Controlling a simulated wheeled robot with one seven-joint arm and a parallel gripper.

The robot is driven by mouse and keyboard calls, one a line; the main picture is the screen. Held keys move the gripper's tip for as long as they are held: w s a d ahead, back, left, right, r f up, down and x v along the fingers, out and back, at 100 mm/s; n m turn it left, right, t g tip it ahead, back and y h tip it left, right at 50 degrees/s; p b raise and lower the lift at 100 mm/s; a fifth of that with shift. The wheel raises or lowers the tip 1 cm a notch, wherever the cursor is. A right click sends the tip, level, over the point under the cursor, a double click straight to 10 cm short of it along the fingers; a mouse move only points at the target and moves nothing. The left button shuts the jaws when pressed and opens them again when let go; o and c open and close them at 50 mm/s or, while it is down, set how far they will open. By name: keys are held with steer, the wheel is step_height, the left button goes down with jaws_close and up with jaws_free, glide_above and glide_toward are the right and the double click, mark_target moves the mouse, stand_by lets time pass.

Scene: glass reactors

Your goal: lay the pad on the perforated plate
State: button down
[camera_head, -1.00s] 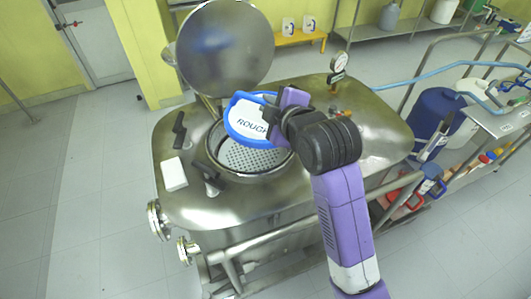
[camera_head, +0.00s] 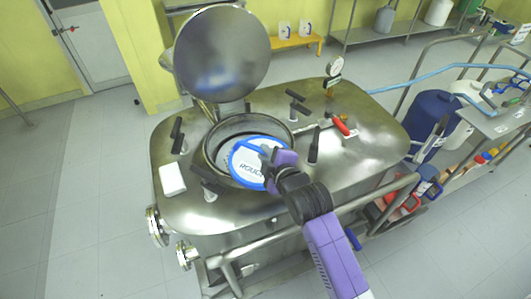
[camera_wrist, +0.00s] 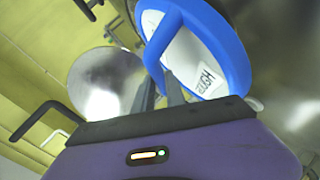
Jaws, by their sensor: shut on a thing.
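The pad is a white disc (camera_head: 248,168) with a blue rim and the word "ROUGH" on it. My gripper (camera_head: 268,157) is shut on the pad's blue handle, and the wrist view shows the fingers (camera_wrist: 163,92) at that handle. The pad is tilted at the reactor's round opening (camera_head: 216,128) and covers much of it. I cannot tell whether it touches anything there. The perforated plate is inside the opening and almost wholly hidden by the pad and my gripper; only a small dotted part shows at the pad's left edge.
The round steel lid (camera_head: 222,55) stands open behind the opening. Black clamp handles stand around the opening, and a white block (camera_head: 172,179) lies on the vessel top at left. A red-handled valve (camera_head: 340,125) is at right, and a steel rail (camera_head: 290,232) runs along the front.

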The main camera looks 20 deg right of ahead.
steer(key=shift+f+b, duration=0.35)
steer(key=shift+f, duration=0.25)
steer(key=c, duration=1.4)
jaws_free()
steer(key=shift+r, duration=0.1)
steer(key=shift+r+p, duration=0.3)
steer(key=shift+r, duration=0.05)
steer(key=shift+s+r, duration=0.15)
steer(key=shift+r, duration=0.1)
steer(key=b+v, duration=0.1)
steer(key=v, duration=1)
steer(key=shift+s+r, duration=0.1)
steer(key=shift+s, duration=0.25)
